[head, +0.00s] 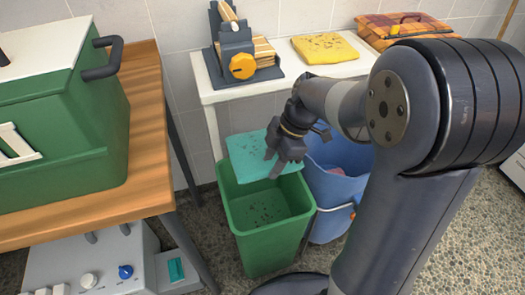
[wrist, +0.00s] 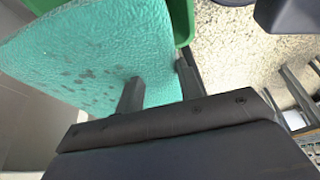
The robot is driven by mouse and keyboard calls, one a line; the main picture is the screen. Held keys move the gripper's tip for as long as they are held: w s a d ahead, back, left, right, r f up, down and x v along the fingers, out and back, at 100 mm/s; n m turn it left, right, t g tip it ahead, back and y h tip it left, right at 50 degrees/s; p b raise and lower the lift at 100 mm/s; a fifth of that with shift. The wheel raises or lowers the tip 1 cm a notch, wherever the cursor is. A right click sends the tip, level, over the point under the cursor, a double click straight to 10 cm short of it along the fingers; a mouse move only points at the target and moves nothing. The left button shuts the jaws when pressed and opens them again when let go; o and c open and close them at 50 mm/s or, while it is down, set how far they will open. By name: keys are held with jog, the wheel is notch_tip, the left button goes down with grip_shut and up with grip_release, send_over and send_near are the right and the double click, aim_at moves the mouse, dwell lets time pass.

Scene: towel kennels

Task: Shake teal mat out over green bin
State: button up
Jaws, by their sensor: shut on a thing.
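The teal mat (head: 250,158) is held over the back of the green bin (head: 265,238) in the head view. My gripper (head: 277,165) is shut on the mat's right edge. In the wrist view the mat (wrist: 105,60) spreads out from between the fingers of my gripper (wrist: 158,85), with several dark specks on its surface. The green bin stands upright on the floor and has dark bits inside. Its rim also shows behind the mat in the wrist view (wrist: 183,22). My gripper hides part of the mat's right side.
A blue bin (head: 335,185) stands against the green bin's right side. A white table (head: 215,92) behind holds a speckled yellow mat (head: 325,47), a grey device with an orange knob (head: 242,55) and an orange plaid case (head: 405,28). A wooden table (head: 150,130) with a green box (head: 70,120) is at left.

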notch_tip(320, 180, up, 6)
jog(key=f, duration=0.6)
jog(key=shift+s, duration=0.2)
jog(key=shift+w+f, duration=0.2)
jog(key=shift+w, duration=0.1)
jog(key=shift+s+r, duration=0.15)
